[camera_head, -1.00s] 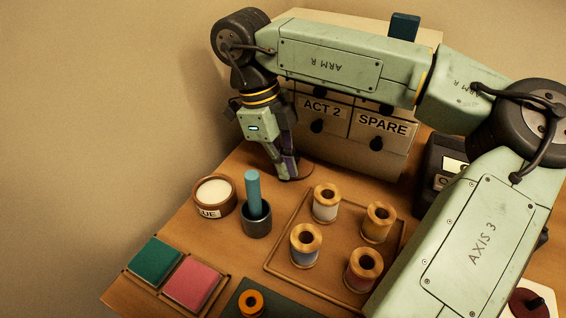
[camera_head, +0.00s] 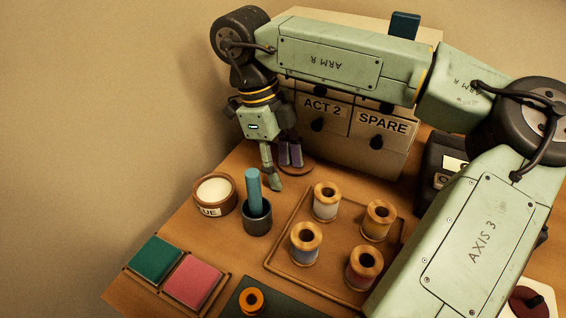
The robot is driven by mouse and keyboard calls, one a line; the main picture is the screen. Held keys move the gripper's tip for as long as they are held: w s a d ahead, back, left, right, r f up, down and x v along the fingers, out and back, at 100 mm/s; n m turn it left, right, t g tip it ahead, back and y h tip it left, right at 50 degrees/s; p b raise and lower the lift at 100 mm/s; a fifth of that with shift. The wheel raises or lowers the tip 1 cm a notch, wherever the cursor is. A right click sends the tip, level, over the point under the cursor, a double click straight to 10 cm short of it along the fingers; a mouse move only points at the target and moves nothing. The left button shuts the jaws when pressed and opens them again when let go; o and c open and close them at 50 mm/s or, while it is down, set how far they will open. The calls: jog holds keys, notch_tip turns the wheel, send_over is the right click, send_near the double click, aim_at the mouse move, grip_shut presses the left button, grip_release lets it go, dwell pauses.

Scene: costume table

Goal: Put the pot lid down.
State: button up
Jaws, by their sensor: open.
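A flat brown disc (camera_head: 303,170), which looks like the pot lid, rests on the table at the foot of the drawer cabinet. Upright purple pieces (camera_head: 290,153) stand over it; I cannot tell whether they belong to it. My gripper (camera_head: 281,172) points down at the disc's left side, open, with one pale green finger in front reaching close to the table. The other finger is partly hidden. The glue pot (camera_head: 215,206) stands uncovered to the left, its white contents showing.
A dark cup (camera_head: 257,220) with a teal stick stands in front of my gripper. A tray (camera_head: 279,266) with several thread spools lies to the right. Green and pink pads are at the front left. The drawer cabinet (camera_head: 340,118) stands close behind.

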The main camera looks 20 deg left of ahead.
jog(key=o, duration=0.5)
jog(key=shift+w, duration=0.1)
jog(key=v, duration=1.2)
jog(key=shift+o, duration=0.3)
